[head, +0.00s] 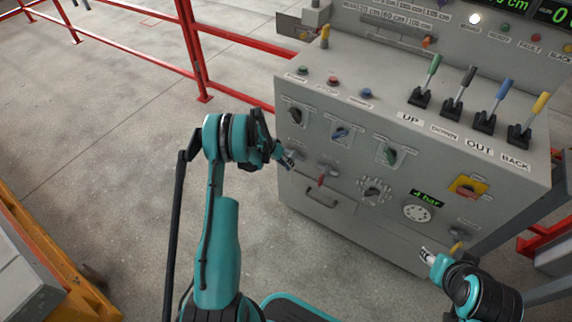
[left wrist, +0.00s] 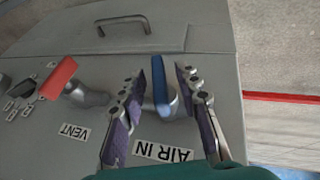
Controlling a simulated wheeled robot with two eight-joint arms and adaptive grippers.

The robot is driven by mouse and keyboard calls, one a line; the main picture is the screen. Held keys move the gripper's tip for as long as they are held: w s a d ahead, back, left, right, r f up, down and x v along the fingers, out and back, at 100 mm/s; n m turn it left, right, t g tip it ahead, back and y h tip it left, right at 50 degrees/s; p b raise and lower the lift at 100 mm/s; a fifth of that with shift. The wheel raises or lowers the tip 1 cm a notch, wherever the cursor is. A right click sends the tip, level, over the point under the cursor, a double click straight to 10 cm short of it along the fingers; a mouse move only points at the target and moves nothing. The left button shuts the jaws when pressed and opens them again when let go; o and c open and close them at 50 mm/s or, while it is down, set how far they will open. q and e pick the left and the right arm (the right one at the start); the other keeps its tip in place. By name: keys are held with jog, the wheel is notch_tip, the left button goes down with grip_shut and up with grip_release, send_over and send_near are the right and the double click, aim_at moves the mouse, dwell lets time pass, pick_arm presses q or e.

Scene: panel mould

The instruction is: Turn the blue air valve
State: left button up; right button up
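The blue air valve (left wrist: 160,86) shows in the left wrist view as an upright blue handle on a grey fitting, above the label AIR IN. My left gripper (left wrist: 160,72) is open, with one finger on each side of the blue handle and a visible gap on both sides. In the head view my left gripper (head: 287,160) is at the left front of the grey control panel (head: 335,236), and it hides the blue handle there. My right gripper (head: 428,256) is low at the panel's right front; its fingers are too small to judge.
A red valve (left wrist: 58,78) labelled VENT sits beside the blue one. A drawer handle (head: 321,197) lies below. Several knobs, a gauge (head: 417,213) and levers (head: 485,120) fill the panel.

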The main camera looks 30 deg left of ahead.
pick_arm(q)
grip_shut()
jog(key=shift+d+y, duration=0.2)
jog(key=shift+y, duration=0.7)
jog(key=shift+a+m+y, duration=0.1)
jog(key=shift+m+y, duration=0.3)
jog(key=shift+y, duration=0.4)
grip_release()
jog(key=shift+r, duration=0.1)
jog(key=v, duration=1.2)
jog(key=shift+s, duration=0.2)
